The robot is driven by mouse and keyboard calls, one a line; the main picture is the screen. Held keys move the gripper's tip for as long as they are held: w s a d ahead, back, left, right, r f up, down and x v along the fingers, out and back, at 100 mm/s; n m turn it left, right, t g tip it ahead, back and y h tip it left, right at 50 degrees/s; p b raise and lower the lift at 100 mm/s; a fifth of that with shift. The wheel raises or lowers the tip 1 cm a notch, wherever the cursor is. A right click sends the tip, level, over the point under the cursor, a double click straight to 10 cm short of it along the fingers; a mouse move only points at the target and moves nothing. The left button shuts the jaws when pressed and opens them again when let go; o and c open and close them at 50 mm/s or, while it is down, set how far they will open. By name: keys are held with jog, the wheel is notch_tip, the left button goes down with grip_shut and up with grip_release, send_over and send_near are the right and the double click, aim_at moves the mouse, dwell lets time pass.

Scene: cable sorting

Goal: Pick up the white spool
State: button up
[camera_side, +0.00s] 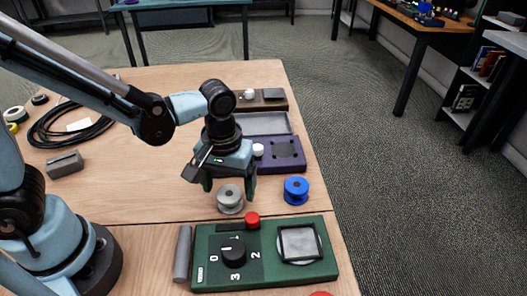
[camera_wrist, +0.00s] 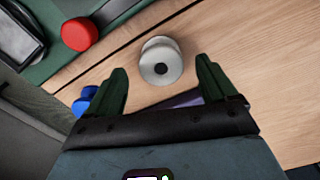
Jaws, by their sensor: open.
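My gripper (camera_side: 229,186) is open and empty, pointing down close to the spool. In the wrist view my two green fingers (camera_wrist: 162,69) are spread wider than the spool, one on each side with a gap. I cannot tell how far above the table the fingertips are.
A blue spool (camera_side: 296,189) stands to the right. A green panel (camera_side: 211,267) with a red button (camera_side: 252,220) and a black knob (camera_side: 233,250) lies in front. A purple panel (camera_side: 288,163) sits behind. Black coiled cable (camera_side: 50,127) and a grey block (camera_side: 65,164) lie left.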

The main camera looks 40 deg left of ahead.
aim_at(229, 193)
jog(key=shift+a+f, duration=0.1)
jog(key=shift+f, duration=1.6)
jog(key=c, duration=1.1)
